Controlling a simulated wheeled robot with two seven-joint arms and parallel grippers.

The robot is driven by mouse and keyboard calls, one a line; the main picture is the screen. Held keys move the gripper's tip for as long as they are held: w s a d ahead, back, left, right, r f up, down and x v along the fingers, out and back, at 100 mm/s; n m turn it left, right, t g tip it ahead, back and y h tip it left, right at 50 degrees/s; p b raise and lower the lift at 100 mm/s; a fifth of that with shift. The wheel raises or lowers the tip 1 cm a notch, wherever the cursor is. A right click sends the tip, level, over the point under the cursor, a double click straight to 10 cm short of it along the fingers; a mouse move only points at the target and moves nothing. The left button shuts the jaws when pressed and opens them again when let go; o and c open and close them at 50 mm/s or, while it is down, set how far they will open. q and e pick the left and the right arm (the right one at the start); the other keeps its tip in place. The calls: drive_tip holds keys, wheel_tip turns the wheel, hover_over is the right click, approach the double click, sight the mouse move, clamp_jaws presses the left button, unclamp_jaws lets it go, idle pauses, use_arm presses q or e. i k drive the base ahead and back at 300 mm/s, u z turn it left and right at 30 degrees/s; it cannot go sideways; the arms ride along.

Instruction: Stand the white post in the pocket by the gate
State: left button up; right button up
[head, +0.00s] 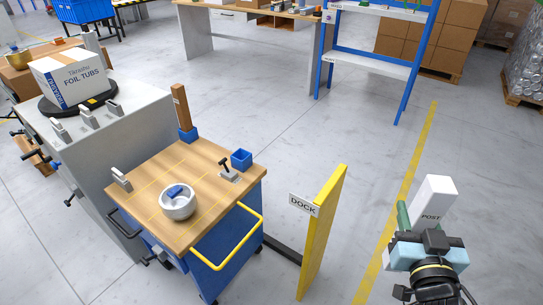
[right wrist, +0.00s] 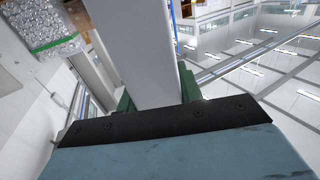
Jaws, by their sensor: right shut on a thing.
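My right gripper (head: 427,226) is shut on the white post (head: 434,200), which is marked POST and points up from the jaws, slightly tilted in the picture. In the right wrist view the post (right wrist: 142,50) rises between the green fingers; its far end is out of frame. The yellow gate panel (head: 323,228) with a DOCK sign (head: 303,205) stands left of my right gripper. A blue square pocket (head: 241,159), open at the top, sits at the trolley's far right corner, left of the gate. The post is well apart from both. My left gripper is not in view.
The trolley top (head: 150,168) also carries a grey bowl (head: 177,202) holding something blue, a toggle clamp (head: 229,172), and a brown post (head: 182,108) in another blue pocket. A yellow handle (head: 240,240) juts toward the gate. Open floor lies beyond the gate.

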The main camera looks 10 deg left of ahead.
sight(242, 165)
drive_tip(key=u, duration=1.15)
drive_tip(key=i, duration=1)
